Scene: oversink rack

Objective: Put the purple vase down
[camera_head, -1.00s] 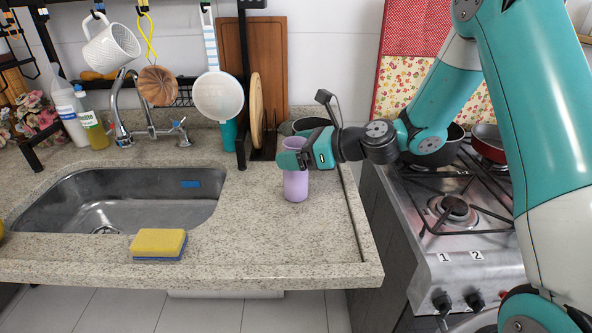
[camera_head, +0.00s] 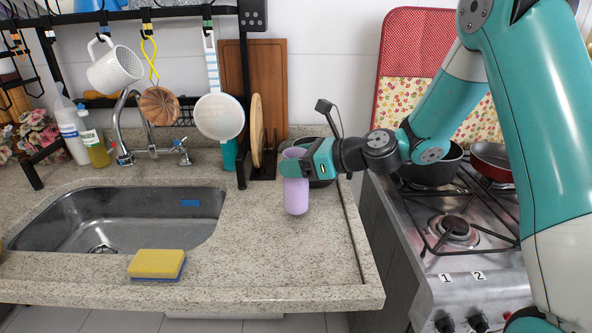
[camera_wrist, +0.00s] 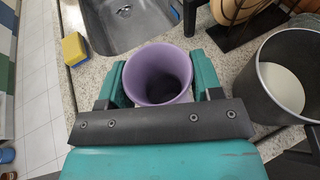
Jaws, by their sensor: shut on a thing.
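The purple vase (camera_head: 296,196) is upright over the granite counter (camera_head: 240,235), right of the sink. My gripper (camera_head: 297,166) is shut on its upper part. In the wrist view the vase (camera_wrist: 158,75) sits between the two teal fingers of my gripper (camera_wrist: 160,82), its open mouth facing the camera. The vase's base is close to the counter; I cannot tell whether it touches.
A steel sink (camera_head: 130,222) lies to the left, with a yellow sponge (camera_head: 157,264) at the front edge. A dark pot (camera_head: 322,160) stands just behind my gripper. A stove (camera_head: 450,235) is at the right. The counter in front of the vase is clear.

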